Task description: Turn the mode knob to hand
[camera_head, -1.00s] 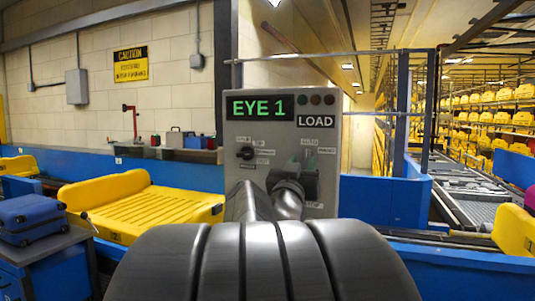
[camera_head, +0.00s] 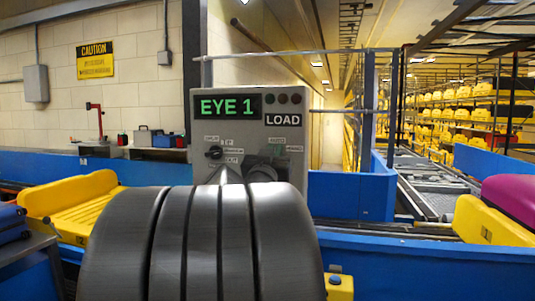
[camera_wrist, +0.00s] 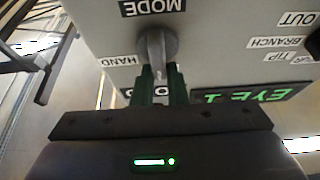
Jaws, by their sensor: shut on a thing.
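The grey control panel (camera_head: 290,108) with the lit green EYE 1 display and LOAD sign stands ahead. In the wrist view, which shows the panel upside down, the mode knob (camera_wrist: 168,43) is a round grey knob with a lighter bar, beside the MODE label (camera_wrist: 153,6). The HAND label (camera_wrist: 118,61) lies to its left there, and the bar runs down toward my gripper, not at HAND. My gripper (camera_wrist: 161,72) has its dark green fingers shut on the knob's bar. In the head view my arm hides the lower panel and most of the knob.
A second, black knob (camera_head: 215,153) sits on the panel's left, with BRANCH, TIP and OUT labels (camera_wrist: 297,18). Yellow trays (camera_head: 75,205) and a magenta suitcase (camera_head: 510,205) lie on the conveyors either side. A blue barrier (camera_head: 350,196) runs right of the panel.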

